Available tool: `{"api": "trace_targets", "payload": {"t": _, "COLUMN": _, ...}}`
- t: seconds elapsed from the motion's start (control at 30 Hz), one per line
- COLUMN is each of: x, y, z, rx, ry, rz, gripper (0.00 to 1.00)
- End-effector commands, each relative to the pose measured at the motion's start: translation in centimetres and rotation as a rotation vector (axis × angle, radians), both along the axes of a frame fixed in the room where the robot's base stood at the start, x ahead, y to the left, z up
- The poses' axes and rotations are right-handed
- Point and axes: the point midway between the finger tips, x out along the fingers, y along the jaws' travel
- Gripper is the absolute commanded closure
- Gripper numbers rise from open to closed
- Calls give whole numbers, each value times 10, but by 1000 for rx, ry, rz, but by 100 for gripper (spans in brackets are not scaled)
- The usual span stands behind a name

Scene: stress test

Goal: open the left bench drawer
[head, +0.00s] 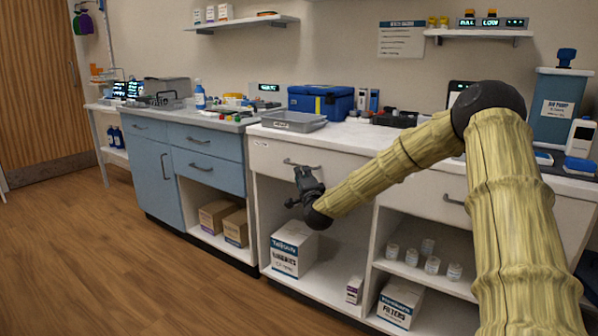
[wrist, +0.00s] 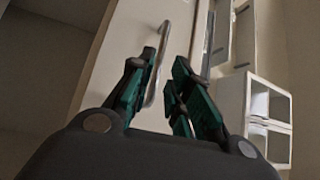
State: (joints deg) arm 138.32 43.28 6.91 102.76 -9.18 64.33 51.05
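The left drawer of the white bench (head: 270,154) has a white front and looks flush with the bench. Its grey bar handle (head: 290,162) is on the front, partly covered by my gripper (head: 306,188). In the wrist view my gripper (wrist: 160,92) is open, with a gap between its green-padded fingers. The curved handle (wrist: 164,45) shows in that gap, close to the left finger. I cannot tell whether the finger touches it or how far the bar sits between the pads.
Below the drawer is an open shelf with a white box (head: 293,250). A grey tray (head: 294,121) and a blue case (head: 320,101) stand on the worktop above. A blue cabinet (head: 205,157) adjoins at left. The wooden floor (head: 120,250) in front is clear.

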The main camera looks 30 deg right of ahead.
Motion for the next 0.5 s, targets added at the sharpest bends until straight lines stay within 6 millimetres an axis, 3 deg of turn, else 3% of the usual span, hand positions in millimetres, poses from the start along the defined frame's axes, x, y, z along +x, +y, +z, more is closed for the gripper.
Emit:
{"api": "trace_targets", "payload": {"t": 0.2, "x": 33, "y": -14, "z": 2, "rx": -2, "ry": 1, "rz": -1, "gripper": 81}}
{"api": "trace_targets", "payload": {"t": 0.5, "x": 58, "y": -23, "z": 7, "rx": -1, "ry": 2, "rz": 0, "gripper": 81}}
